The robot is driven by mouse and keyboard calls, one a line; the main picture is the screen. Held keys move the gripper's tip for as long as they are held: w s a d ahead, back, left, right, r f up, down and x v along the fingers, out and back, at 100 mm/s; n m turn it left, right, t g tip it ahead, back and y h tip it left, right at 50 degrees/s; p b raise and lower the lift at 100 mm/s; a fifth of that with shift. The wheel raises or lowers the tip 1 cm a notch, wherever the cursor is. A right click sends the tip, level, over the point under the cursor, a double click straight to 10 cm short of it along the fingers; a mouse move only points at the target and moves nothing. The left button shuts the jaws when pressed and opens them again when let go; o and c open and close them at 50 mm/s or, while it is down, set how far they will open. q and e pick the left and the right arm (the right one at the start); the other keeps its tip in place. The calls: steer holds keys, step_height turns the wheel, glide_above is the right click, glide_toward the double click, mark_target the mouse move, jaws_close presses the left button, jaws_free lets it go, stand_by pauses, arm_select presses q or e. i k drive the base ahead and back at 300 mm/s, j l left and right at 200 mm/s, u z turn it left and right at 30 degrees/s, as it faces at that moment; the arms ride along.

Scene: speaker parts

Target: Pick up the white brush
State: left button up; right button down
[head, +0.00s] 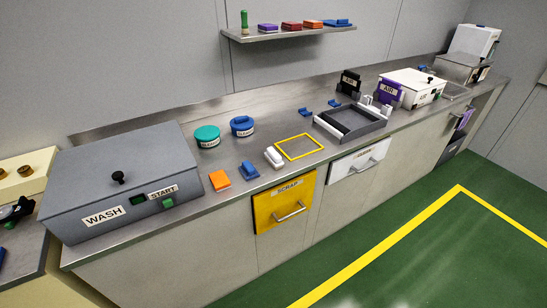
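A small white piece that looks like the white brush (274,157) lies on the steel counter, just left of a yellow square outline (299,147). Its bristles cannot be made out. More white parts (376,107) stand at the right of a dark tray (350,122); their shape is too small to tell. Neither of my grippers shows clearly in the head view.
A blue piece (249,170) and an orange one (220,180) lie near the white piece. A grey WASH box (115,185) fills the counter's left. Teal (207,136) and blue (242,126) round containers stand behind. The green floor (420,265) in front is clear.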

mark_target(272, 156)
steer(key=i+l+u, duration=0.15)
steer(key=u, duration=0.3)
steer(key=i+l+u, duration=0.1)
steer(key=u, duration=0.3)
steer(key=l+u, duration=0.45)
steer(key=i+j, duration=0.05)
steer(key=j, duration=0.05)
